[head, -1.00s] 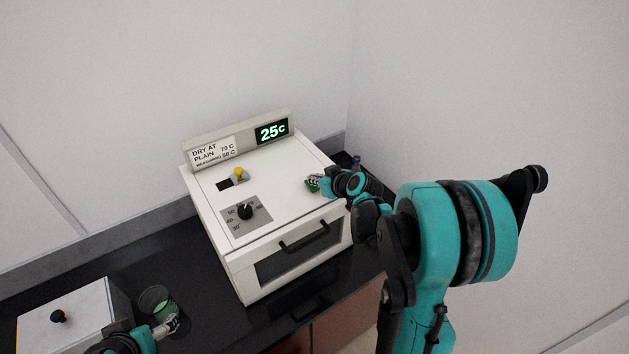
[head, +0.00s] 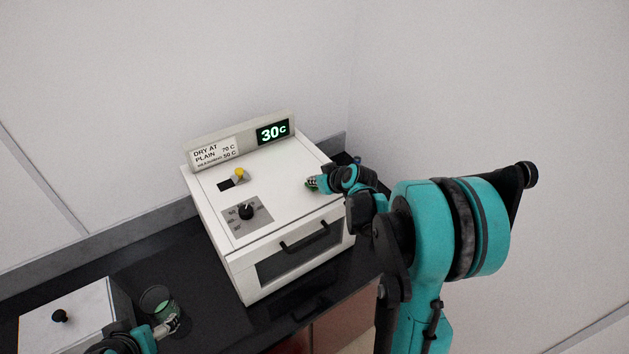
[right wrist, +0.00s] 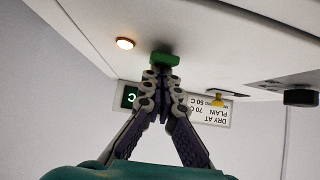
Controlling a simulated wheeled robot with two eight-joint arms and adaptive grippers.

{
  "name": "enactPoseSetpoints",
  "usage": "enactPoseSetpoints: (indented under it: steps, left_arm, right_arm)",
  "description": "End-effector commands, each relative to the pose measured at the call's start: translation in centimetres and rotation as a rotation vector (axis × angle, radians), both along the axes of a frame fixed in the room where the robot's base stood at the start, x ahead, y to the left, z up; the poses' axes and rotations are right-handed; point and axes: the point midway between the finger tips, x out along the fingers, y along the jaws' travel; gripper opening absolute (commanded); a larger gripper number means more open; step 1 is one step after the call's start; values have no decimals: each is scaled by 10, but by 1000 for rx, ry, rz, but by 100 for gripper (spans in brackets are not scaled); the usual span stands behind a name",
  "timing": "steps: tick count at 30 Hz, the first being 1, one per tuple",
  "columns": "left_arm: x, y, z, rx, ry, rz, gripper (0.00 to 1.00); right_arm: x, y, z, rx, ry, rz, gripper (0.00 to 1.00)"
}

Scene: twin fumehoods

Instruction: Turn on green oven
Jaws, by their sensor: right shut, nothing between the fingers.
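The white oven (head: 275,195) stands on the dark counter, with a display (head: 272,132) reading 30C. A green button (right wrist: 165,60) sits on its top panel, beside a lit warm-coloured lamp (right wrist: 125,43). My right gripper (head: 313,183) is over the right side of the oven top and hides most of the button in the head view. In the right wrist view its closed fingertips (right wrist: 163,76) are at the button, seemingly touching it, with nothing between them. My left gripper (head: 170,326) is at the lower left by a glass beaker (head: 160,301); its finger state is unclear.
The oven top also has a yellow knob (head: 239,174) by a slot and a black dial (head: 246,212). A black handle (head: 304,241) crosses its front door. A white box with a black knob (head: 60,316) stands at the lower left. Walls close in behind and right.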

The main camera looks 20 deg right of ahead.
Motion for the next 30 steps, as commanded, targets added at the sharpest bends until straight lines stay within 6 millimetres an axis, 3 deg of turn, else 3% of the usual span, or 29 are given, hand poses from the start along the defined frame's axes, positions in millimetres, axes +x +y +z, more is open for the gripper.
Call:
enactPoseSetpoints:
  steps: [20,23,27,30]
  left_arm:
    - [0,0,3,0,0,0,76]
    - [0,0,11,0,0,0,76]
    - [0,0,30,0,0,0,76]
    - [0,0,25,0,0,0,76]
  right_arm:
    - [13,3,8,0,1,2,0]
    - [16,6,19,0,1,3,0]
    - [25,15,49,-1,2,4,0]
    - [12,12,64,0,1,1,0]
